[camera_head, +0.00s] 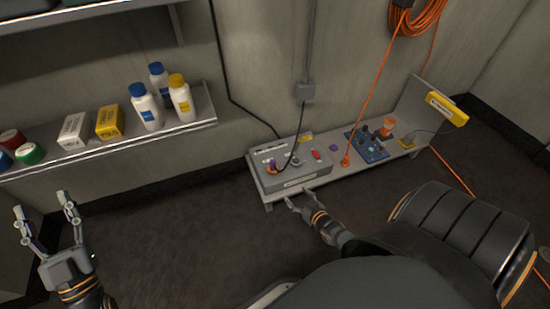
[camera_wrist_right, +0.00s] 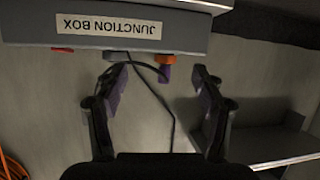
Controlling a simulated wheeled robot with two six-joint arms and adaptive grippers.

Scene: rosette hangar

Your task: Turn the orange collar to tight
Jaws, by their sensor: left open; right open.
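The orange collar (camera_head: 272,169) sits at the left of the grey junction box (camera_head: 312,176), around a purple plug with a black cable. My right gripper (camera_head: 300,199) is open at the front edge of the box. In its wrist view the open fingers (camera_wrist_right: 158,80) frame the collar and plug, apparently without touching. My left gripper (camera_head: 41,204) is open and empty at the lower left, far from the box. Any tight marking is unreadable.
The box stands on a low grey bench (camera_head: 345,170) with a blue panel (camera_head: 368,146) and an orange cable (camera_head: 360,100). A shelf (camera_head: 205,112) at left carries bottles (camera_head: 146,108), boxes and jars. The floor between my grippers is clear.

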